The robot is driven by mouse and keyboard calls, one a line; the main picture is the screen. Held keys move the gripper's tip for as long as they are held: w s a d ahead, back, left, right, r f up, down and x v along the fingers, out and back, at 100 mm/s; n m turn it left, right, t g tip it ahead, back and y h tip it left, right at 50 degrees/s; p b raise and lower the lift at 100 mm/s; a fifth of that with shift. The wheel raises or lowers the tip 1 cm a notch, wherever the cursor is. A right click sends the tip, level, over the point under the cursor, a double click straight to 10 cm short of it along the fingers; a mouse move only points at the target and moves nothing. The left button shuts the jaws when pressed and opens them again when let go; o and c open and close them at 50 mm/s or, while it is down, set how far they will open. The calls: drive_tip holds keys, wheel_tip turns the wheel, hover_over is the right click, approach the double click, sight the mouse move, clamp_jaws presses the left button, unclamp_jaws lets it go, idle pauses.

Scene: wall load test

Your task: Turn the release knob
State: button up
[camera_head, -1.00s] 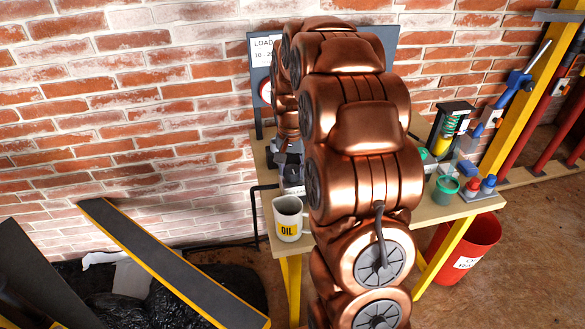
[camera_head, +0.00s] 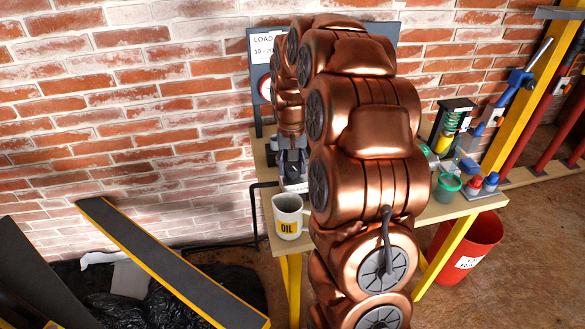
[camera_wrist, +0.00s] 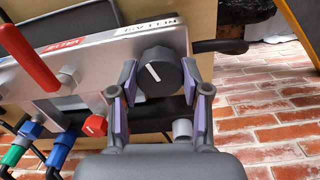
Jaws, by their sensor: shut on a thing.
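The release knob (camera_wrist: 160,72) is round and black with a white pointer line. It sits on a grey metal panel (camera_wrist: 95,52) beside a white label with upside-down lettering (camera_wrist: 148,30). My gripper (camera_wrist: 159,84) has its two purple-padded fingers on either side of the knob, shut on it. In the wrist view the pointer line slants from upper left to lower right. In the head view my gripper (camera_head: 293,161) is over the bench (camera_head: 440,210), and my arm hides much of the panel; the knob cannot be made out there.
A white OIL mug (camera_head: 288,216) stands at the bench's front left. Green and blue parts stand at the right. A red bin (camera_head: 468,247) is under the bench's right side.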

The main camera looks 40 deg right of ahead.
sight(293, 167)
drive_tip(key=n+b, duration=0.1)
drive_tip(key=n, duration=0.2)
drive_tip(key=shift+n, duration=0.4)
drive_tip(key=n, duration=0.3)
drive_tip(key=shift+n, duration=0.3)
drive_tip(key=n, duration=0.3)
drive_tip(key=shift+n, duration=1.8)
drive_tip(key=o, duration=1.1)
drive_tip(key=shift+o, duration=0.2)
drive_tip(key=shift+r, duration=0.1)
wheel_tip(293, 167, up, 12)
drive_tip(key=shift+s, duration=0.1)
